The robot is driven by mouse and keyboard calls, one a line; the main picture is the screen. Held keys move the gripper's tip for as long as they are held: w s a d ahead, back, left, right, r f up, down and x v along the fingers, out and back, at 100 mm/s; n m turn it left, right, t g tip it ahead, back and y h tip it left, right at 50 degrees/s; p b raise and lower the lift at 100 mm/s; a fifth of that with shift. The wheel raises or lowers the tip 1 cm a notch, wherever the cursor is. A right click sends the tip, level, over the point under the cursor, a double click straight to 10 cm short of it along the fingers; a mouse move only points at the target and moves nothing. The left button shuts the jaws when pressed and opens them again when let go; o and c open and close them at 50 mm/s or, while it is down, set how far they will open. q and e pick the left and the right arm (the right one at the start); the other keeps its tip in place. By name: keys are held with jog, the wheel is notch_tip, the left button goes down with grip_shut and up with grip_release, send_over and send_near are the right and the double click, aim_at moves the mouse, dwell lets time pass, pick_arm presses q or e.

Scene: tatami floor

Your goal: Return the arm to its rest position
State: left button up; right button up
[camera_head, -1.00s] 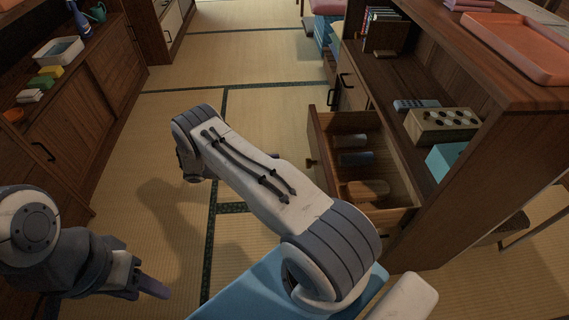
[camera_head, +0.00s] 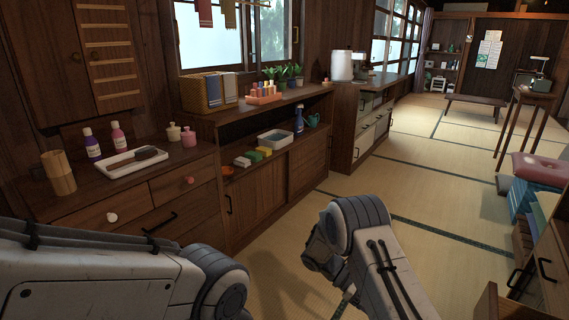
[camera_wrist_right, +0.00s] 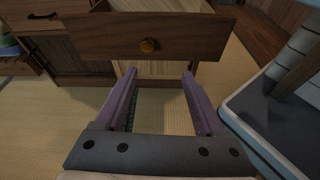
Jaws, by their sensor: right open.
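My right arm (camera_head: 375,265) comes in at the bottom middle of the head view, bent over the tatami. Its fingers are not clear there. In the right wrist view my right gripper (camera_wrist_right: 159,75) is open, with two purple fingers apart and nothing between them. My left arm (camera_head: 100,270) crosses the lower left of the head view, in front of the cabinet. Its gripper is out of the picture.
A drawer cabinet (camera_head: 130,205) at left bears a white tray (camera_head: 131,163) and bottles. Open tatami floor (camera_head: 420,195) lies ahead. Furniture with a pulled-out drawer (camera_head: 490,302) borders the right.

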jog(key=s+a+r+t+y, duration=0.3)
jog(key=s+a+r, duration=0.1)
jog(key=a+r, duration=0.4)
jog(key=s+a+r+m+t+y, duration=0.1)
jog(key=s+a+r+t+y, duration=0.2)
jog(key=s+a+y, duration=0.35)
jog(key=s+a+r+m+t+y, duration=0.1)
jog(key=s+a+r+t+y, duration=0.2)
jog(key=s+a, duration=0.6)
notch_tip(320, 180, up, 36)
jog(key=s+d+p, duration=0.1)
jog(key=p, duration=3.4)
jog(key=shift+s+m+g, duration=0.3)
jog(key=shift+s, duration=0.1)
jog(key=shift+d, duration=0.1)
